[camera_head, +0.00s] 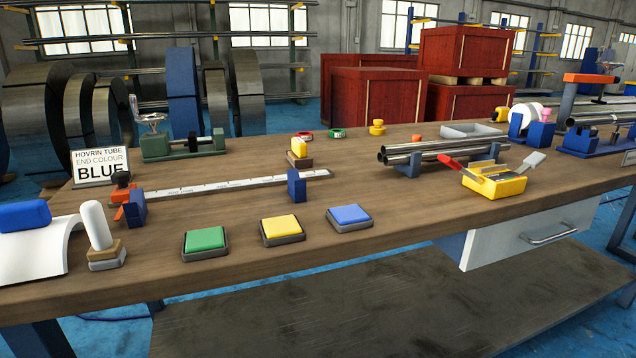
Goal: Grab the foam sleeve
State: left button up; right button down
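No object is clearly identifiable as the foam sleeve. At the far left of the workbench, a rounded blue block (25,215) that looks soft rests on a curved white sheet (38,258); the picture edge cuts off part of the sheet. Just right of it, a smooth white cylinder (97,225) with a rounded top stands slightly tilted on a small brown and grey base (107,256). I cannot tell whether either is the sleeve. Neither of my grippers is in view, and nothing touches these objects.
The workbench (330,275) holds green (205,239), yellow (282,228) and blue (350,214) pads, a long ruler (235,184), metal tubes (440,150) on blue supports and a yellow box (495,183). A sign (100,164) reads "BLUE".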

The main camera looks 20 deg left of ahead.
aim_at(34, 242)
jog(key=u, duration=2.45)
jog(key=k+l+u, duration=0.1)
jog(key=l+u, duration=0.15)
jog(key=u, duration=0.2)
jog(key=k+l+u, duration=0.1)
jog(key=l+u, duration=0.15)
jog(key=u, duration=0.25)
jog(key=k+l+u, duration=0.2)
jog(key=u, duration=0.25)
